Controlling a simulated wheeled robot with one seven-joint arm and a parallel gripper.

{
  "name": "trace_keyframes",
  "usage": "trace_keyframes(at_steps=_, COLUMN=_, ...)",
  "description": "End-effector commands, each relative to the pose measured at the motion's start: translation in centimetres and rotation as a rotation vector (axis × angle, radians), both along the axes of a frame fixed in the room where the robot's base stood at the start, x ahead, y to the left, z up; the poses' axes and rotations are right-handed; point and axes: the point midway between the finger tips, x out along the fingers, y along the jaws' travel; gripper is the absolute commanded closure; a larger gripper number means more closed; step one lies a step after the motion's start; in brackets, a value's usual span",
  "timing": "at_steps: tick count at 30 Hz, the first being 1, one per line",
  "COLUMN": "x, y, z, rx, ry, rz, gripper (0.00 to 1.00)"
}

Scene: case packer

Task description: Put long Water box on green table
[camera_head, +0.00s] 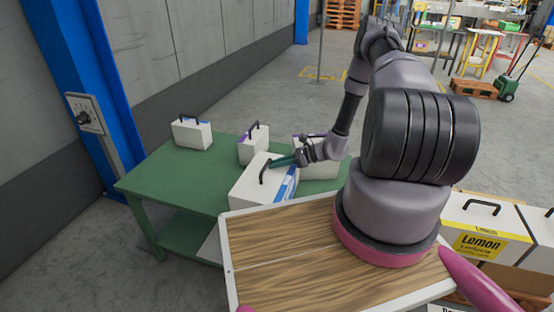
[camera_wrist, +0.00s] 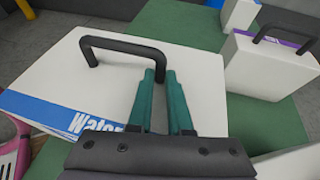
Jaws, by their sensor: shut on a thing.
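The long Water box (camera_head: 250,190) is white with a blue label and a black handle. It is at the front right of the green table (camera_head: 150,172), over the table top. In the wrist view the Water box (camera_wrist: 60,82) shows its "Water" lettering at the lower edge. My gripper (camera_head: 273,163) reaches in from the right and is shut on the box's black handle. In the wrist view the green fingers of my gripper (camera_wrist: 160,78) are at the right end of the handle. I cannot tell whether the box's underside touches the table.
A small white box (camera_head: 192,134) stands at the table's back left. A purple-edged box (camera_head: 253,146) stands behind the Water box, and another white box (camera_head: 322,168) is partly hidden by my gripper. A Lemon box (camera_head: 485,225) stands at the right. The table's left part is clear.

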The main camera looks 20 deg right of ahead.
Motion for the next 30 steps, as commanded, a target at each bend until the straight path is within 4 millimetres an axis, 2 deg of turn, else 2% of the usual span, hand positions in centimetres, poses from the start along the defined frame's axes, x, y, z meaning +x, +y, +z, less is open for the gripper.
trace_keyframes(at_steps=3, x=0.1, y=0.1, z=0.2, rx=0.003, ry=-0.001, rz=0.0, gripper=1.0)
trace_keyframes(at_steps=4, x=0.0, y=0.0, z=0.0, rx=-0.001, ry=0.0, rz=0.001, gripper=0.75)
trace_keyframes(at_steps=6, x=0.0, y=0.0, z=0.0, rx=-0.001, ry=0.0, rz=0.001, gripper=0.53)
trace_keyframes(at_steps=15, x=0.0, y=-0.1, z=0.1, rx=-0.001, ry=0.0, rz=0.0, gripper=0.53)
trace_keyframes(at_steps=19, x=-0.3, y=-0.9, z=0.4, rx=-0.002, ry=-0.001, rz=-0.001, gripper=0.53)
trace_keyframes(at_steps=30, x=-2.9, y=-7.2, z=3.2, rx=-0.002, ry=-0.001, rz=-0.001, gripper=0.53)
